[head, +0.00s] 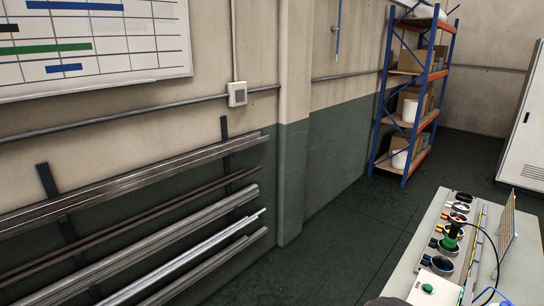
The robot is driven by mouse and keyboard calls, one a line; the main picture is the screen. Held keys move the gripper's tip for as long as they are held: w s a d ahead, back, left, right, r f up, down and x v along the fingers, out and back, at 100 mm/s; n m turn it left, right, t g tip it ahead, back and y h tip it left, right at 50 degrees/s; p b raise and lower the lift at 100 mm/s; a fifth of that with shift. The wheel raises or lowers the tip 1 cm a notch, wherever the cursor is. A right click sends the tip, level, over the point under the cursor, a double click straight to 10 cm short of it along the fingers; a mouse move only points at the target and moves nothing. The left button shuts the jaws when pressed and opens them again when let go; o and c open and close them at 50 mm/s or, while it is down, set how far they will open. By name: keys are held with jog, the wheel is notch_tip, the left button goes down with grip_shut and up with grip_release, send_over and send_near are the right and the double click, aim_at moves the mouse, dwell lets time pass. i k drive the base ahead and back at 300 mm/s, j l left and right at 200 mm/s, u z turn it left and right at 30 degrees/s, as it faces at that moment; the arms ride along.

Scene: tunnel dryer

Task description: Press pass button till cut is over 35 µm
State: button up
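A green round button (427,288) sits on a pale box (438,291) at the near end of a bench (405,262) in the lower right of the head view. It may be the pass button; no label can be read. No µm reading can be made out. My gripper is not in view.
An upright thin panel (507,228) stands on the bench's right side. A blue and orange shelf rack (412,95) with boxes stands at the back. Metal bars (140,205) hang along the left wall. The dark floor (340,245) between wall and bench is clear.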

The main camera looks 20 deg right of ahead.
aim_at(427, 288)
jog(key=i+j+z, duration=0.15)
jog(key=z, duration=0.3)
jog(key=i+j+z, duration=0.25)
jog(key=z, duration=0.25)
jog(key=i+j+z, duration=0.15)
jog(key=j+z, duration=0.3)
jog(key=i+j+z, duration=0.1)
jog(key=j+z, duration=0.15)
jog(key=z, duration=0.2)
jog(key=j+z, duration=0.35)
jog(key=z, duration=0.15)
jog(key=j+z, duration=0.35)
jog(key=i+j+z, duration=0.1)
jog(key=j+z, duration=0.3)
jog(key=j, duration=0.15)
jog(key=j+z, duration=0.35)
jog(key=k+j, duration=0.05)
